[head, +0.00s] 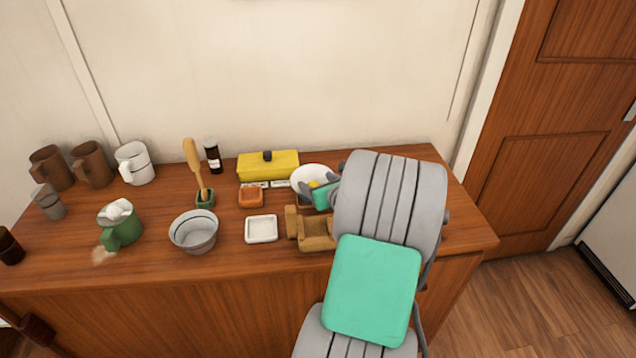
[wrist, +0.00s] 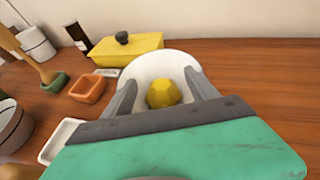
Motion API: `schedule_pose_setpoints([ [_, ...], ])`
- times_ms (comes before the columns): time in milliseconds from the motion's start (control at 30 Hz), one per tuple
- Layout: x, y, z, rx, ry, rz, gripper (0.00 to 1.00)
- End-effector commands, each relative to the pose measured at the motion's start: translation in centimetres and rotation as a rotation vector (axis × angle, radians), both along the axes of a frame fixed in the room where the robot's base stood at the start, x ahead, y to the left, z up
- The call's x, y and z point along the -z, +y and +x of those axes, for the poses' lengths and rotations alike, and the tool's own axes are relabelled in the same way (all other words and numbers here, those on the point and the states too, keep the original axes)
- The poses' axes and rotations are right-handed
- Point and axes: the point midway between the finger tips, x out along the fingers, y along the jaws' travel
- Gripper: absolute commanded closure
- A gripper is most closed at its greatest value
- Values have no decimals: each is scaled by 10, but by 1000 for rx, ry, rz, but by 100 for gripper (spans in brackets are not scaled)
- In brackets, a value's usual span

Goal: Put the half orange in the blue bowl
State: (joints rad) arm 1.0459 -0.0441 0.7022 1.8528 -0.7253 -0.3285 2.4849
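A yellow, faceted round piece (wrist: 163,93), which I take for the half orange, lies in a white bowl (wrist: 165,63). In the head view the bowl (head: 308,171) stands at the back right of the counter, partly covered by my arm. My gripper (wrist: 160,77) is open over this bowl, one finger on each side of the yellow piece, with visible gaps. No bowl looks plainly blue; a pale grey-blue bowl (head: 194,232) stands empty near the counter's front, left of my gripper. Its edge also shows in the wrist view (wrist: 14,125).
A yellow lidded box (head: 267,165) stands behind left of the white bowl. An orange dish (head: 250,197), a white square dish (head: 261,229) and a brown wooden object (head: 311,231) lie nearby. Mugs and a green jug (head: 121,230) stand left. The counter's right end looks clear.

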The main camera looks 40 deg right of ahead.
Motion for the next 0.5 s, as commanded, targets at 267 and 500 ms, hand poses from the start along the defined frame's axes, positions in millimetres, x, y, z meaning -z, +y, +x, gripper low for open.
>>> schedule_pose_setpoints([
  [267,0,0,0,0,0,0,32],
  [500,0,0,0,0,0,0,15],
])
